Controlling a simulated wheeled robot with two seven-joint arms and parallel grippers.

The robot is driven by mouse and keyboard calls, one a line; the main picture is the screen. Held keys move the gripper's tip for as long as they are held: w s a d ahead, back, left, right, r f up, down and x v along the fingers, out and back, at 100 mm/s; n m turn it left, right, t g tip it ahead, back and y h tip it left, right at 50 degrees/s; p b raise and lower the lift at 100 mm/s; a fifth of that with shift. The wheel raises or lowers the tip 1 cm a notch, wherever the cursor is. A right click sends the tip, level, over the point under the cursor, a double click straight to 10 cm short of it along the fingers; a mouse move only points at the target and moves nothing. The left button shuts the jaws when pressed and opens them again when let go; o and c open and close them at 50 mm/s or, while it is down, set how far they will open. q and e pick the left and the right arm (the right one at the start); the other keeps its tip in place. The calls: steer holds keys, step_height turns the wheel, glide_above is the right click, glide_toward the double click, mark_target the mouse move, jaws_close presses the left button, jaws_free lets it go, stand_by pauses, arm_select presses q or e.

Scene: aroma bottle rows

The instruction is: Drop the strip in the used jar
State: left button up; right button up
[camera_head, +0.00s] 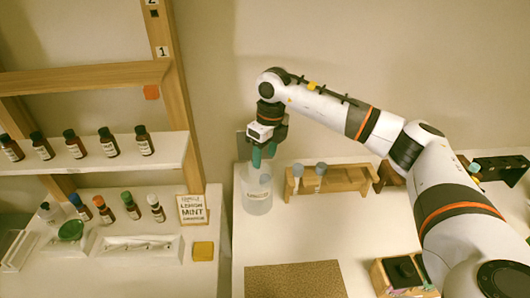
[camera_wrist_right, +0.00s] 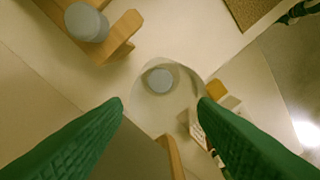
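The used jar (camera_head: 258,200) is a clear jar with a white label, standing at the left end of the right-hand table. My right gripper (camera_head: 263,155) points down just above its mouth. In the right wrist view its green fingers (camera_wrist_right: 161,102) are apart with nothing between their tips. The jar (camera_wrist_right: 188,72) shows below them, and a round grey top (camera_wrist_right: 160,80) sits within its outline. This looks like the strip's grey end, but the strip's length is hidden. My left gripper is not in view.
A brown mat (camera_head: 295,280) lies in front. Several bottles stand on the left shelf (camera_head: 80,158), with a lemon mint card (camera_head: 193,209) and a yellow block (camera_head: 203,251) below.

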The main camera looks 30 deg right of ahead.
step_height(320, 180, up, 12)
steer(key=d+b, duration=0.1)
steer(key=b, duration=0.1)
steer(key=shift+s+b, duration=0.3)
steer(key=shift+d, duration=0.1)
stand_by(0.5)
